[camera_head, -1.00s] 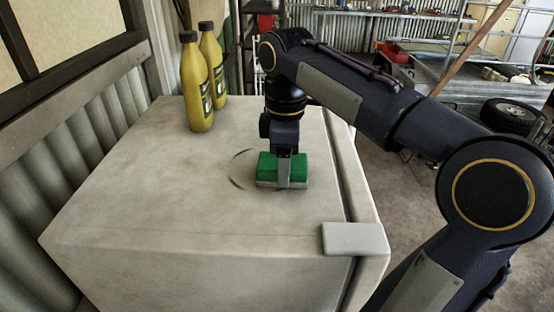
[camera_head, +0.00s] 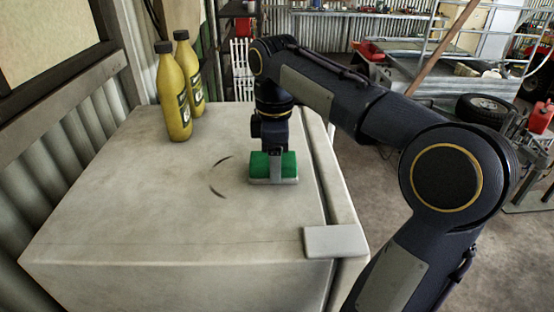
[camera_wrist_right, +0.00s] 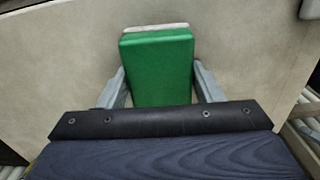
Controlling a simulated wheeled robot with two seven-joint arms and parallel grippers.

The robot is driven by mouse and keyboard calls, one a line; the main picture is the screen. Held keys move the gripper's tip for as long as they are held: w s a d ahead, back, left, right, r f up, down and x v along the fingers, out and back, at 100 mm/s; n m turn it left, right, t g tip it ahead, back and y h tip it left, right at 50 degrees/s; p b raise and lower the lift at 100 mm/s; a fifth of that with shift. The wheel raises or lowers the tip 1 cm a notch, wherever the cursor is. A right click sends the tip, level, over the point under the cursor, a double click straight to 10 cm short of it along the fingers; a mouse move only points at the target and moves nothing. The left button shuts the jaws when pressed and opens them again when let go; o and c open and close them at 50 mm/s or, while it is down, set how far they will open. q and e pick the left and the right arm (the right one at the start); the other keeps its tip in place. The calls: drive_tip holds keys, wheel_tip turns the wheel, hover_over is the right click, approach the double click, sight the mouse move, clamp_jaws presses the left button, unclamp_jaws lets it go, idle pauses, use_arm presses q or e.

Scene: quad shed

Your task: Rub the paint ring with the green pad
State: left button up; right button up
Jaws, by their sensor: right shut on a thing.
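The paint ring (camera_head: 217,191) shows as two short dark arcs on the pale top of a chest-like box (camera_head: 120,200) in the head view. Between the arcs and on the right side I see no clear paint; part of that area may lie behind or under the pad. The green pad (camera_head: 288,164), with a pale underside layer, is at the right of the arcs, low at the surface; contact is hard to confirm. My right gripper (camera_head: 276,165) is shut on it from above. The wrist view shows the pad (camera_wrist_right: 158,68) between both fingers. My left gripper is not in view.
Two yellow bottles (camera_head: 173,100) with dark caps stand at the back left of the top. A pale latch-like block (camera_head: 335,241) sits at the front right edge. A corrugated wall (camera_head: 65,150) borders the left. The front left of the top is clear.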

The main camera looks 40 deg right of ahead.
sight(247, 167)
drive_tip(key=shift+w+a, duration=1)
drive_tip(key=shift+a, duration=0.35)
drive_tip(key=shift+w+a, duration=1.05)
drive_tip(key=shift+a, duration=0.3)
drive_tip(key=shift+w+a, duration=1)
drive_tip(key=shift+a, duration=0.35)
drive_tip(key=shift+w+a+f, duration=0.1)
drive_tip(key=shift+w+a, duration=0.4)
drive_tip(key=shift+a, duration=0.2)
drive_tip(key=shift+w+a+f, duration=0.1)
drive_tip(key=shift+w+a, duration=0.35)
drive_tip(key=shift+a, duration=0.2)
drive_tip(key=shift+w+d+r, duration=0.1)
drive_tip(key=shift+w+d, duration=0.3)
drive_tip(key=shift+w, duration=0.2)
drive_tip(key=shift+w+d, duration=0.4)
drive_tip(key=shift+w, duration=0.15)
drive_tip(key=shift+d, duration=0.15)
